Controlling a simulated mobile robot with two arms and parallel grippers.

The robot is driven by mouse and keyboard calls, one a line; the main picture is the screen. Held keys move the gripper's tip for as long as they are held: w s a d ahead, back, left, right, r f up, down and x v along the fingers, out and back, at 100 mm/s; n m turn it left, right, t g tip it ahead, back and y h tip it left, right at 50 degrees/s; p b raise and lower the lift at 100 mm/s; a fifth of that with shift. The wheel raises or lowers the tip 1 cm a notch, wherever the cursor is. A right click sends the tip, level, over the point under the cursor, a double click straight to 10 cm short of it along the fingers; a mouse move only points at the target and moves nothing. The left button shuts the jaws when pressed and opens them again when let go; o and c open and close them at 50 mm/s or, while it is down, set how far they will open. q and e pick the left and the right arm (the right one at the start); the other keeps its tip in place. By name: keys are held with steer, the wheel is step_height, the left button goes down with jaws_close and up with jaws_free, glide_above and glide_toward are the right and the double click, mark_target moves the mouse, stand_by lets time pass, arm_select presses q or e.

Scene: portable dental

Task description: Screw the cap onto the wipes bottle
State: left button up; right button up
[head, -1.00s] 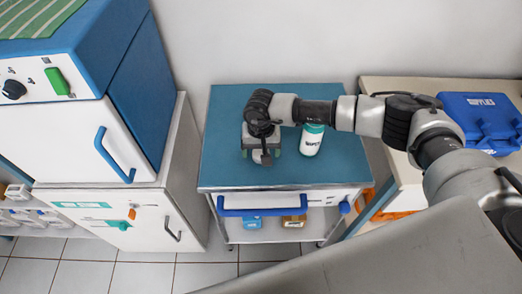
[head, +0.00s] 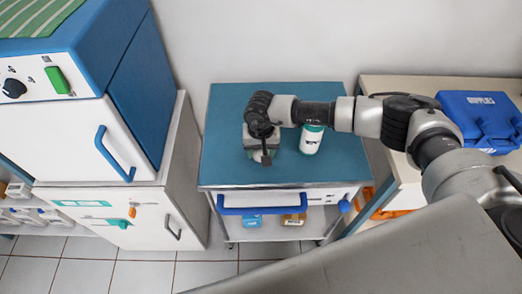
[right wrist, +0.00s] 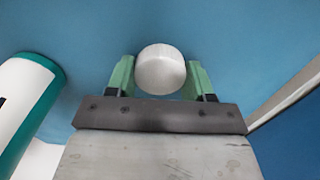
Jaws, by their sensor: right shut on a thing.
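The wipes bottle (head: 311,140) stands upright on the blue top of the cart, white with a teal band at its top. It also shows at the left of the right wrist view (right wrist: 25,100). My right gripper (head: 262,152) points down over the cart top, left of the bottle and apart from it. In the right wrist view its green fingers (right wrist: 160,78) are shut on a round white cap (right wrist: 160,68). The cap is hidden under the gripper in the head view. My left gripper is not in view.
The blue cart top (head: 228,120) is otherwise clear, with a wall behind it. A white cabinet (head: 165,215) with a blue unit stands at the left. A blue supplies case (head: 480,115) sits on the bench at the right. Boxes lie on the cart's lower shelf.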

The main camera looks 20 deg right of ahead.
steer(key=shift+r, duration=0.15)
steer(key=shift+r, duration=0.3)
steer(key=r, duration=0.2)
steer(key=s+r+b, duration=0.1)
steer(key=shift+d+r, duration=0.3)
steer(key=shift+r, duration=0.05)
arm_select(q)
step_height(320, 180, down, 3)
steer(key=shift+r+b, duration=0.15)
steer(key=shift+b, duration=0.7)
arm_select(e)
steer(key=s+d+r, duration=0.4)
steer(key=s+r, duration=0.2)
steer(key=s, duration=0.3)
steer(key=shift+s+d+r, duration=0.2)
steer(key=shift+d, duration=0.1)
